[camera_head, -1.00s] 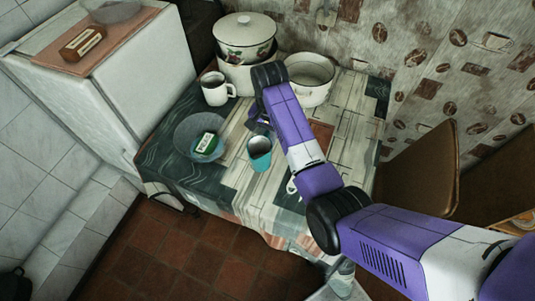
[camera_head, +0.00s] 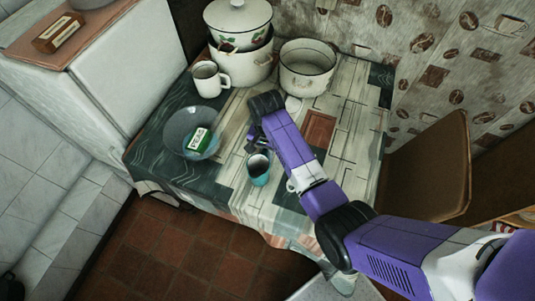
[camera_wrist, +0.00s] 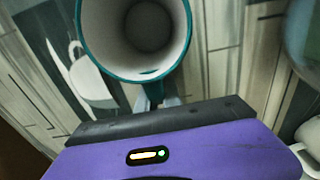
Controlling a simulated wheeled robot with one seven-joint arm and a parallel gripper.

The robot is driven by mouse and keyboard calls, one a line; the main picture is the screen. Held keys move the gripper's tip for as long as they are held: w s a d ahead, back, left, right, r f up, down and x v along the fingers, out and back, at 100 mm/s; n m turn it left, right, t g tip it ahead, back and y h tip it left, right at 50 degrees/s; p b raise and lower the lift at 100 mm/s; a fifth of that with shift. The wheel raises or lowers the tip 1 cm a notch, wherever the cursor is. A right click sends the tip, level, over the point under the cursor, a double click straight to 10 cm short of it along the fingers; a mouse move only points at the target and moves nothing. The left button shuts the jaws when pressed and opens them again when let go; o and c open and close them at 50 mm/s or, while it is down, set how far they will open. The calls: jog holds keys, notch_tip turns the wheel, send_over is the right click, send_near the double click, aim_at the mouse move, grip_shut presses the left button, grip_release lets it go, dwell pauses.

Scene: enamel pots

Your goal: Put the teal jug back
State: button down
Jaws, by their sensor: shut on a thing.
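The teal jug (camera_head: 258,170) is in my gripper, over the front middle of the patterned table. The wrist view looks into its pale, empty inside past a teal rim (camera_wrist: 91,50). My gripper (camera_head: 254,143) is shut on the jug's near side; in the wrist view the fingertips (camera_wrist: 158,100) meet just below the rim. The jug looks upright or slightly tilted. I cannot tell how far its base is above the tablecloth.
A glass bowl (camera_head: 178,128) with a green-and-white box (camera_head: 199,139) stands left of the jug. A white mug (camera_head: 209,80), a lidded pot (camera_head: 237,22) and an open white pot (camera_head: 307,66) stand behind. A chair (camera_head: 425,170) is right. Cloth right of my arm (camera_head: 350,130) is clear.

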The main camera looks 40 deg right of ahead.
jog(key=shift+r, duration=0.1)
jog(key=c, duration=1.5)
grip_release()
notch_tip(320, 180, up, 12)
jog(key=shift+r, duration=0.1)
